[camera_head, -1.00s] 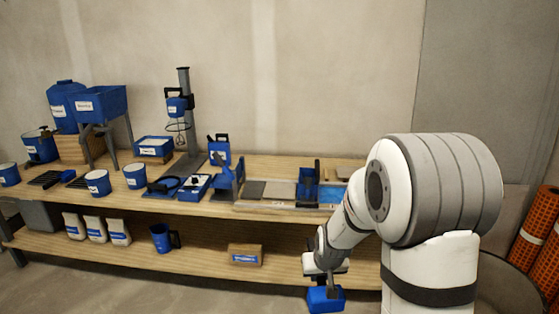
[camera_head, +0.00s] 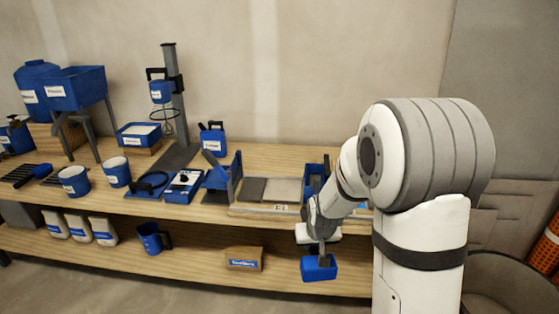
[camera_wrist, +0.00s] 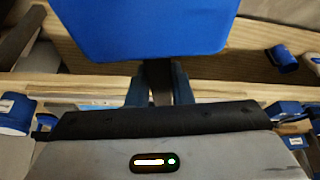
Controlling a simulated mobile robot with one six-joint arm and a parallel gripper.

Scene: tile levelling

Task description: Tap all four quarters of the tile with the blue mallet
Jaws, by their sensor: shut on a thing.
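My gripper (camera_head: 322,246) is shut on the blue mallet and holds it in front of the bench edge, with the head (camera_head: 319,268) hanging down. In the wrist view the blue mallet head (camera_wrist: 145,28) fills the top, and my gripper (camera_wrist: 160,92) is closed on its dark handle. On the bench top, left of my arm, lie a light grey tile (camera_head: 283,189) and a darker grey square (camera_head: 250,188), side by side. Which one is the task's tile I cannot tell. The mallet is apart from both. My arm hides part of the bench to their right.
The wooden bench (camera_head: 215,213) carries a blue stand (camera_head: 222,178), a blue box (camera_head: 185,186), buckets (camera_head: 74,181) and a mixer (camera_head: 162,91). The lower shelf holds a labelled carton (camera_head: 243,258), a blue jug (camera_head: 152,238) and several bags. Floor in front is clear.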

